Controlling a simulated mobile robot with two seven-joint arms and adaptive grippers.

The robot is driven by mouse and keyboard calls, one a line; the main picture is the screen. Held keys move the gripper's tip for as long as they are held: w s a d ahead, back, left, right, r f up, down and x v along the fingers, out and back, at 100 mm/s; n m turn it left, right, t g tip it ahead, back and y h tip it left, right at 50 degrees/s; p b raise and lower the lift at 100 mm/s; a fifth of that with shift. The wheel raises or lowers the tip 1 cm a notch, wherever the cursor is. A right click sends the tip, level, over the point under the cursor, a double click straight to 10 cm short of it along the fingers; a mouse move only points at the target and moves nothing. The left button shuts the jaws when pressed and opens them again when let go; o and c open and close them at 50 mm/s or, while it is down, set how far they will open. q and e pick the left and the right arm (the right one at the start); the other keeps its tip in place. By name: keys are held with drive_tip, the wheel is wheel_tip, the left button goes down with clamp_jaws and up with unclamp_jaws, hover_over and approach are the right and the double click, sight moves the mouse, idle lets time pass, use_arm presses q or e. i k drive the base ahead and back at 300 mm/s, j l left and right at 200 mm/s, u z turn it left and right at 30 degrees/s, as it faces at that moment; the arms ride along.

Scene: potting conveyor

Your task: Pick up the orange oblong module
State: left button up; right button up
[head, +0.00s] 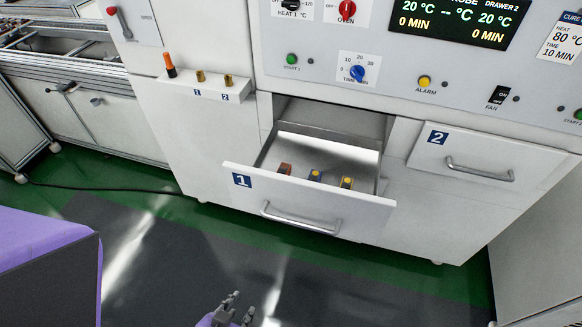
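An orange-brown block (285,169), which looks like the orange oblong module, sits at the left inside open drawer 1 (310,200). Its lower part is hidden by the drawer front. Two dark blue and yellow modules, one in the middle (315,175) and one at the right (346,183), stand beside it in a row. My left gripper (240,304) is at the bottom edge of the head view, in front of and below the drawer, well apart from it. Its fingers are spread with nothing between them. My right gripper is not in view.
Drawer 1 has a bar handle (300,221) on its front. Closed drawer 2 (480,158) is to the right. A ledge (205,91) at the left holds an orange-topped item (169,64) and two small brass-coloured pieces. The dark floor before the cabinet is clear.

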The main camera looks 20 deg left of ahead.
sight(285, 169)
drive_tip(key=i+j, duration=0.35)
drive_tip(key=j, duration=0.15)
drive_tip(key=i+j, duration=0.3)
drive_tip(key=j, duration=0.2)
drive_tip(key=u, duration=0.05)
